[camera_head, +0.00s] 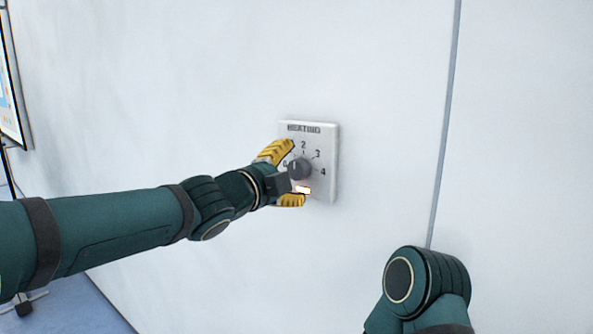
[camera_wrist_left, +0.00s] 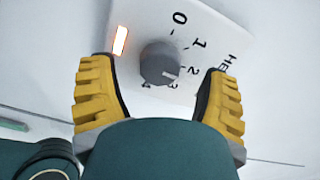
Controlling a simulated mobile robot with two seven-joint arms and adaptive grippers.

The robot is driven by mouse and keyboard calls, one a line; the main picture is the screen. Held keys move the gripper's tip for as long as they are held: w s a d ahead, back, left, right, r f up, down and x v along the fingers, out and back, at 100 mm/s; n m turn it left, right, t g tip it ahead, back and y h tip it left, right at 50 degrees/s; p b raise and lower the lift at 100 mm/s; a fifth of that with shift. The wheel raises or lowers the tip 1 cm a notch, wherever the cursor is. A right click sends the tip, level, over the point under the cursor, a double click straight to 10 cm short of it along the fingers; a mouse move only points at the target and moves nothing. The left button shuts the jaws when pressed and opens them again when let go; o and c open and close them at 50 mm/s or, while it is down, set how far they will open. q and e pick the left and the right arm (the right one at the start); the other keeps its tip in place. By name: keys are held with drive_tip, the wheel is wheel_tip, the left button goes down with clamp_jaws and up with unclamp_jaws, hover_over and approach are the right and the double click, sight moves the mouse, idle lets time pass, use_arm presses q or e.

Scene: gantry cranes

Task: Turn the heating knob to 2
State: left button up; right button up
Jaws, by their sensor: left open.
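The heating panel (camera_head: 329,150) is a white plate on the wall with a dial marked 0 to 4. Its round grey knob (camera_head: 299,169) sticks out at the middle, and the knob (camera_wrist_left: 157,63) also shows in the left wrist view. A pale mark on the knob faces the 2 and 3 side; I cannot tell the exact setting. My left gripper (camera_head: 284,176) is open at the panel, its yellow fingers on either side of the knob. In the left wrist view (camera_wrist_left: 159,88) the fingers stand apart from the knob, with visible gaps. My right gripper is out of view.
A small lit orange-white indicator (camera_wrist_left: 120,40) is on the panel below the knob. The white wall (camera_head: 400,80) around the panel is bare, with a vertical grey seam (camera_head: 445,120) to its right. A framed board (camera_head: 12,85) hangs at the far left.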

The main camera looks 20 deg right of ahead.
use_arm(q)
drive_tip(key=v, duration=1)
drive_tip(key=w+a+f+n+g+y, duration=0.1)
drive_tip(key=a+f+n+y, duration=0.3)
drive_tip(key=f, duration=0.8)
drive_tip(key=w+a+f+n+g+y, duration=0.15)
drive_tip(key=f+n, duration=0.45)
drive_tip(key=f, duration=0.7)
drive_tip(key=w+a+f+n+y, duration=0.1)
drive_tip(key=a+f+n, duration=0.3)
drive_tip(key=f, duration=0.8)
drive_tip(key=s+a+f+n+g+y, duration=0.2)
drive_tip(key=s+f+n, duration=0.4)
drive_tip(key=s+f, duration=0.3)
drive_tip(key=s+a+f+n+g+y, duration=0.2)
drive_tip(key=s+a+f+n+g, duration=0.2)
drive_tip(key=s+f+n, duration=0.3)
drive_tip(key=s+a+f, duration=0.1)
drive_tip(key=s+f, duration=0.2)
drive_tip(key=f, duration=0.4)
drive_tip(key=shift+s+a+f+g, duration=0.2)
drive_tip(key=shift+s+a+g, duration=0.05)
drive_tip(key=shift+a+g, duration=0.15)
